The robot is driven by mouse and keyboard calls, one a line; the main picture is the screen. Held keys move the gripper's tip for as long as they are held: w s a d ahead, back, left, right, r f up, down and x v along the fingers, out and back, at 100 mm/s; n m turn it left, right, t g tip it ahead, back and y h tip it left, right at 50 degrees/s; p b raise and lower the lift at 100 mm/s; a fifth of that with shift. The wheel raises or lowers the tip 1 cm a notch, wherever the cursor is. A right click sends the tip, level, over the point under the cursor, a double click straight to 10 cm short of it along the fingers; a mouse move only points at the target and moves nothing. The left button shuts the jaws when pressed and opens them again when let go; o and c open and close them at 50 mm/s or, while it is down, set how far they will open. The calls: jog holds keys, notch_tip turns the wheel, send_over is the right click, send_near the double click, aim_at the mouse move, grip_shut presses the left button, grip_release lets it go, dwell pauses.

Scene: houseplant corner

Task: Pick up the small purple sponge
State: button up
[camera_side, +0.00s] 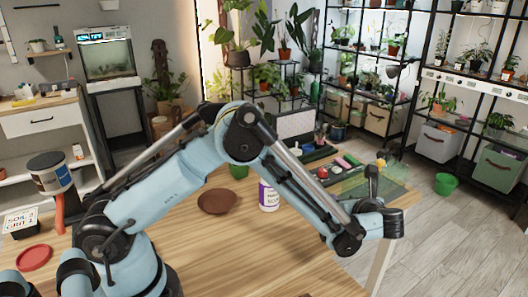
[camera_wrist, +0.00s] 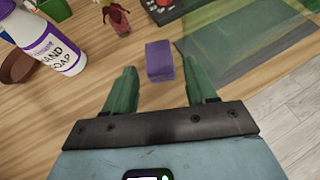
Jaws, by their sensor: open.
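The small purple sponge (camera_wrist: 159,61) is a block on the wooden table, in the upper middle of the wrist view. My gripper (camera_wrist: 158,72) is open, with its two green fingers apart and nothing held. The sponge lies in line with the gap between the fingers, close to the fingertips. I cannot tell how high the fingers are above the table. In the side view I cannot make out the sponge, and my arm reaches over the table's right part.
A white and purple hand soap bottle (camera_wrist: 55,45) stands left of the sponge, also seen in the side view (camera_side: 268,195). A brown saucer (camera_side: 217,201) is farther left. A see-through green sheet (camera_wrist: 235,42) lies right of the sponge. A small red object (camera_wrist: 117,18) is behind it.

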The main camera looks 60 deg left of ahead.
jog(key=shift+x, duration=2.75)
jog(key=shift+s+f, duration=0.15)
jog(key=shift+s, duration=0.05)
jog(key=c, duration=0.7)
